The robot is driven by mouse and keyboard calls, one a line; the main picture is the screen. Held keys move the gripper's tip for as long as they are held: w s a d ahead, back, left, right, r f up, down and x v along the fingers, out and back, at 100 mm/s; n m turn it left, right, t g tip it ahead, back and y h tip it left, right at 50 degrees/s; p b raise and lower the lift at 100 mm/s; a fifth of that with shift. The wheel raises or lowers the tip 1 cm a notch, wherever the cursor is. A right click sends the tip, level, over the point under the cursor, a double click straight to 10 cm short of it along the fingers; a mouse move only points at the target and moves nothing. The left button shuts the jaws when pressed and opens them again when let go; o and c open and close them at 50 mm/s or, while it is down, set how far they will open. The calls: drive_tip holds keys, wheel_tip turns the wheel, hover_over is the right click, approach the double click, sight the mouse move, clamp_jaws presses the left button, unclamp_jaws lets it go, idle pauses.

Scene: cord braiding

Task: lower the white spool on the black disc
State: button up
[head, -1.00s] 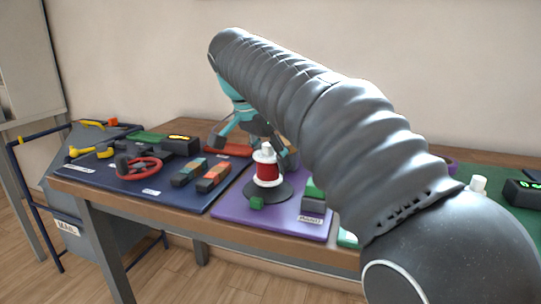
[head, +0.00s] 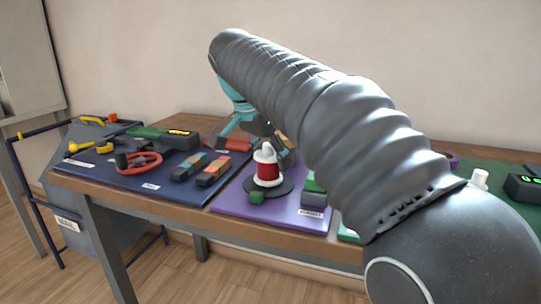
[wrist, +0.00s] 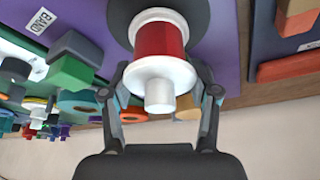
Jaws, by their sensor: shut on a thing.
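The white spool (head: 265,153) with a red winding stands roughly upright over the middle of the black disc (head: 285,187) in the head view. In the wrist view the spool (wrist: 158,82) shows its white flange and knob, with the red band behind and the black disc (wrist: 200,18) beyond. My gripper (wrist: 158,66) is shut on the spool, one finger on each side.
A navy mat (head: 130,182) with tools and orange-ended blocks lies left. My arm covers much of the right side.

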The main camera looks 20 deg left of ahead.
drive_tip(key=shift+f, duration=0.35)
drive_tip(key=o, duration=1.1)
wheel_tip(320, 180, up, 3)
drive_tip(key=p, duration=0.2)
drive_tip(key=shift+p, duration=0.35)
drive_tip(key=shift+r, duration=2.5)
